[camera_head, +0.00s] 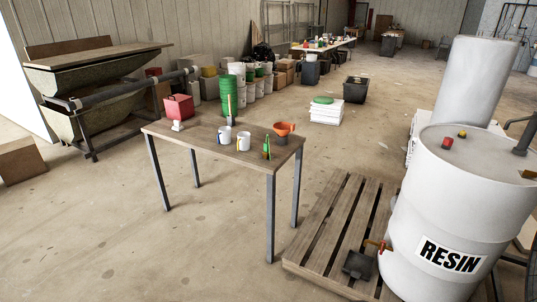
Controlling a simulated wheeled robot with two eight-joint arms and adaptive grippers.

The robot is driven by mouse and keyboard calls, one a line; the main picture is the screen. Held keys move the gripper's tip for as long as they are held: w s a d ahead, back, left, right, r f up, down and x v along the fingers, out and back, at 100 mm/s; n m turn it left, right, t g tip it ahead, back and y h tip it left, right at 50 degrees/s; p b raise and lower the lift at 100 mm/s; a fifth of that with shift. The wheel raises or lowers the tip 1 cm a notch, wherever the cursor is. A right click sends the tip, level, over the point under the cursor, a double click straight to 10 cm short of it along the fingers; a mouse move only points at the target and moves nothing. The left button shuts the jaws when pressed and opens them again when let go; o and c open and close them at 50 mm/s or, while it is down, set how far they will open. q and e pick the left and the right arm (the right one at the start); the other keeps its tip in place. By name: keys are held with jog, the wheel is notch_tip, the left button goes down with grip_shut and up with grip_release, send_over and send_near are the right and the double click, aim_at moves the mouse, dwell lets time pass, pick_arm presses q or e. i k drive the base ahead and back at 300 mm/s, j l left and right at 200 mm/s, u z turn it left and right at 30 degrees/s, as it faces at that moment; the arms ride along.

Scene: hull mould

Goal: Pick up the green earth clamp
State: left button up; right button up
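A small green upright item (266,149), which looks like the green earth clamp, stands near the front right corner of the wooden-topped table (205,145). Its jaws are too small to make out. It is just right of a white cup (243,141) and in front of an orange funnel-like piece (284,128) on a dark pot. Neither of my grippers is in view.
A slatted pallet (327,235) and a white RESIN drum (460,205) stand right of the table. The floor (110,240) at the front left is clear.

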aim_at(266, 152)
jog(key=z, duration=1.55)
jog(key=u, duration=1.55)
jog(key=i+u, duration=0.1)
jog(key=i, duration=0.45)
jog(key=i+u, duration=0.15)
jog(key=i, duration=0.35)
jog(key=i+l+u, duration=0.1)
jog(key=i, duration=0.45)
jog(key=i+l+u, duration=0.15)
jog(key=i, duration=0.4)
jog(key=i+l+u, duration=0.1)
jog(key=i, duration=0.4)
